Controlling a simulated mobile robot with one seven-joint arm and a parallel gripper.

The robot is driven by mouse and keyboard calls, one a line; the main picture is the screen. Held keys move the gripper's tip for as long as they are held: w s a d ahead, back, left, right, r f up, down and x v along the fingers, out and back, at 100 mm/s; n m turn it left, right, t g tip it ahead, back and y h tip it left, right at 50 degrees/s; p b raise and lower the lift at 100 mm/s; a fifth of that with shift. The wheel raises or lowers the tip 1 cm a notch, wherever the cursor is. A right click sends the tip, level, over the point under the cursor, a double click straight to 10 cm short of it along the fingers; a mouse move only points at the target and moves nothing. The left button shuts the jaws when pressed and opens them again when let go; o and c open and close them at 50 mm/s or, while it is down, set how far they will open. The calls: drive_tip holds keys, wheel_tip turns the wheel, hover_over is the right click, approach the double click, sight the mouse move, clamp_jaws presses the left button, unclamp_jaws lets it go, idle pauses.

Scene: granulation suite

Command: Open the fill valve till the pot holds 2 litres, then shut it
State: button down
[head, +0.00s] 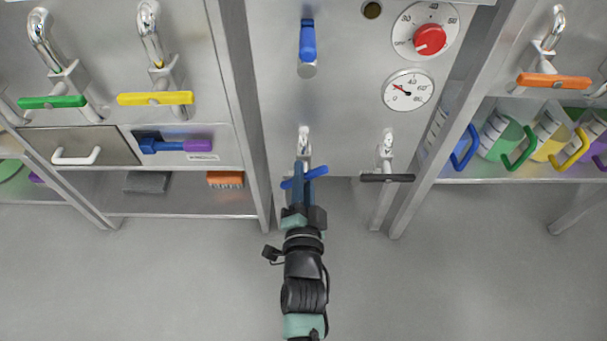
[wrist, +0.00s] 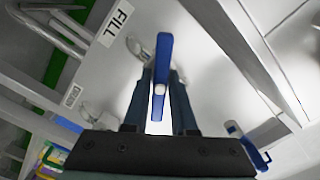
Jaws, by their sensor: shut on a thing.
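The fill valve's blue handle (head: 318,172) hangs below a chrome spout at the front of the steel unit. In the head view it is tilted, its right end higher, unlike the level black handle beside it. My gripper (head: 303,178) is shut on the middle of the blue handle. The wrist view shows the blue bar (wrist: 162,60) between my gripper's fingers (wrist: 158,95), close to a label reading FILL (wrist: 115,22). I cannot make out the pot's inside or a water level.
A black-handled valve (head: 387,178) sits to the right. Above are a red knob (head: 430,39) and a round gauge (head: 408,90) with a red needle. Green (head: 52,102) and yellow (head: 155,98) handles are left, an orange one (head: 554,80) right. Coloured jugs (head: 505,135) stand on the right shelf.

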idle(0.3)
drive_tip(key=c, duration=0.7)
unclamp_jaws()
drive_tip(key=shift+s, duration=0.15)
drive_tip(key=shift+s+p, duration=2.8)
drive_tip(key=shift+s, duration=3.55)
